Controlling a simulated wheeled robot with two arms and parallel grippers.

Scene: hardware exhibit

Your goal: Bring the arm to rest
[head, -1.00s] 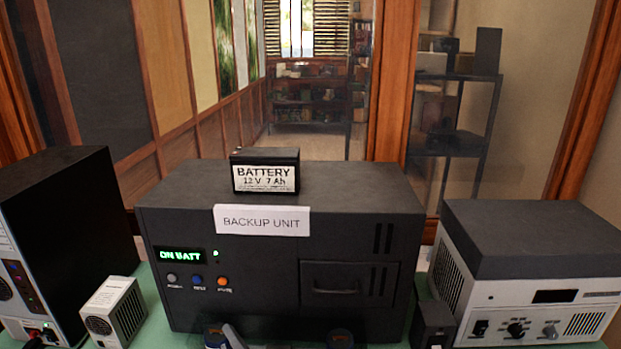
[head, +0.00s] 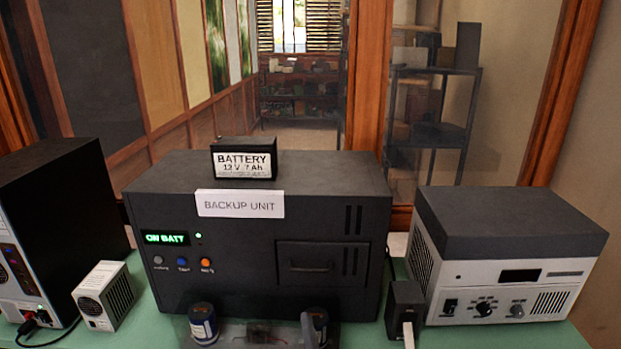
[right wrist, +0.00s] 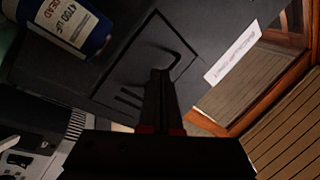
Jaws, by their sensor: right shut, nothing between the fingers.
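My right gripper (right wrist: 161,85) is shut and empty in the right wrist view, its dark fingers together in front of the drawer handle of the backup unit (right wrist: 100,75). The rest of that arm is out of the picture. My left gripper is not in view.
The backup unit (head: 240,285) reads ON BATT, with a battery (head: 244,160) on top. Blue capacitors (head: 203,325) stand in front; one marked DEAD (right wrist: 72,22) is close in the wrist view. A black adapter (head: 403,305) and grey-white device (head: 500,285) are right.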

